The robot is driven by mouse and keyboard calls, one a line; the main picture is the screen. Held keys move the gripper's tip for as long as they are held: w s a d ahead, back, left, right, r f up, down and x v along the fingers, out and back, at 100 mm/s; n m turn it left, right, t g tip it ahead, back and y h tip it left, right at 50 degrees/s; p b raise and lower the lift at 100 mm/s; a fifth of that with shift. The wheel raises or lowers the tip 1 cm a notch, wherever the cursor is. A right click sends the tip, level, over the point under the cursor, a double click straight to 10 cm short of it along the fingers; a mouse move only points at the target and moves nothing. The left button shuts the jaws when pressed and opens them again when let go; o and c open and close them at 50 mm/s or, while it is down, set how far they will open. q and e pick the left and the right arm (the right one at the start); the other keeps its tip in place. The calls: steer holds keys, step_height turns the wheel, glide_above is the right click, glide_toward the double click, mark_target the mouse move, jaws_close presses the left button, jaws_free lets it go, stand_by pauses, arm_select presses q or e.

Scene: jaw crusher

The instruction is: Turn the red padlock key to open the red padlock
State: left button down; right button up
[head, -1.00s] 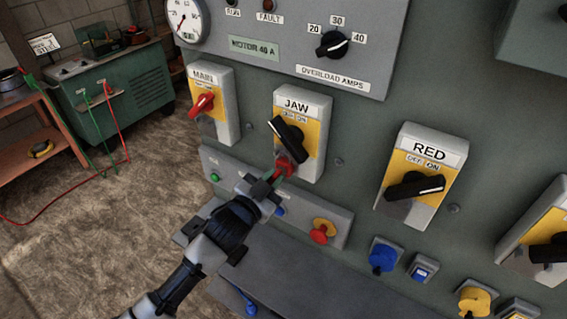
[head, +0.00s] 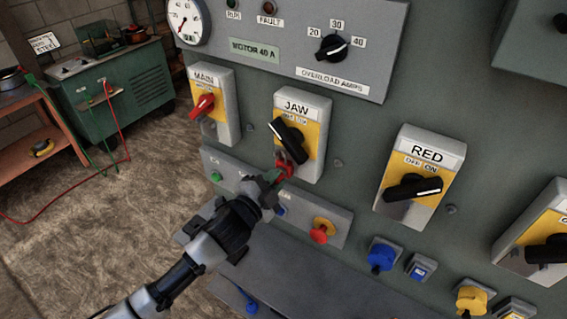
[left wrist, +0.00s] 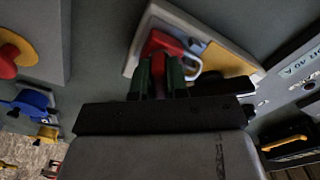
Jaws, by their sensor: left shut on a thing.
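The red padlock (head: 285,167) hangs at the lower part of the JAW switch (head: 316,142), below its black handle. In the left wrist view the red padlock body (left wrist: 162,44) is just beyond my fingertips, with its pale shackle (left wrist: 196,70) to the right. My left gripper (head: 272,178) is at the padlock's underside. Its green fingers (left wrist: 160,76) are shut on a small reddish piece, which looks like the red padlock key and is mostly hidden between them. I cannot tell whether the shackle is open. My right gripper is not in view.
The MAIN switch (head: 206,104) with a red handle is to the left and the RED switch (head: 420,178) to the right. A button box with a red stop knob (head: 319,235) lies below.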

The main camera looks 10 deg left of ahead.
arm_select(q)
steer(key=shift+r, duration=0.2)
steer(key=c, duration=1.4)
jaws_free()
steer(key=shift+w, duration=0.1)
steer(key=shift+c, duration=0.2)
steer(key=o, duration=0.4)
steer(key=shift+w+d+f, duration=0.1)
steer(key=shift+w+f, duration=0.05)
steer(key=shift+f, duration=0.05)
steer(key=shift+p+v, duration=0.6)
steer(key=shift+v, duration=3.55)
